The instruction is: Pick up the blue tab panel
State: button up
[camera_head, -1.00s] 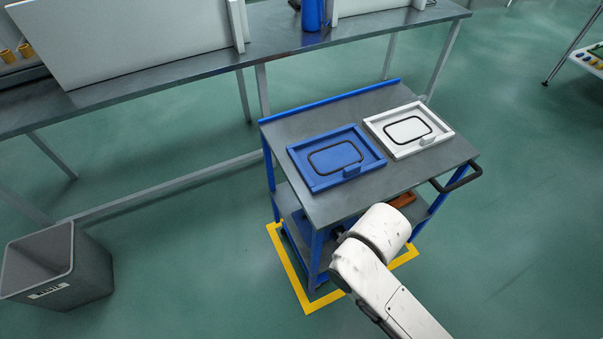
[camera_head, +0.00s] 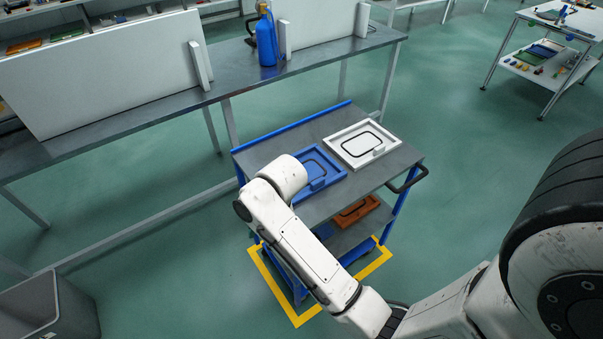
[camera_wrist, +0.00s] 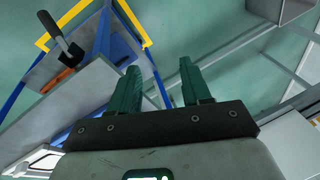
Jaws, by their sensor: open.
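The blue tab panel (camera_head: 334,176) lies flat on the top of the grey cart (camera_head: 345,200), with a raised rim and a tab on its near edge. My white arm covers its left and near part in the head view. My gripper (camera_wrist: 158,78) shows in the wrist view with two green fingers apart and nothing between them. In the head view my gripper is hidden by the arm. I cannot tell its exact distance from the panel.
A white panel (camera_head: 378,152) lies to the right of the blue one. The cart has a dark handle (camera_head: 408,181) and an orange item (camera_head: 357,211) on its lower shelf. A workbench (camera_head: 215,91) stands behind, with a blue bottle (camera_head: 266,42). A grey bin (camera_head: 70,308) is at lower left.

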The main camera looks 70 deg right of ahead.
jog(key=d+r+m+g, duration=0.1)
jog(key=d+m, duration=0.7)
jog(key=d, duration=0.5)
notch_tip(320, 180, up, 2)
jog(key=m+g, duration=0.1)
jog(key=m, duration=0.5)
send_over(318, 180)
jog(key=shift+s+r+y, duration=0.1)
jog(key=shift+r+y, duration=0.05)
jog(key=shift+y, duration=0.25)
jog(key=shift+s+d, duration=0.25)
jog(key=shift+d, duration=0.05)
jog(key=f, duration=0.1)
jog(key=f+b, duration=0.1)
jog(key=f, duration=0.1)
jog(key=f+b, duration=0.1)
jog(key=f, duration=0.1)
jog(key=shift+w+a, duration=0.15)
jog(key=shift+a, duration=0.1)
jog(key=shift+w+a+f, duration=0.1)
jog(key=shift+f, duration=1.3)
jog(key=shift+w+a+f, duration=0.1)
jog(key=shift+f, duration=1.3)
grip_shut()
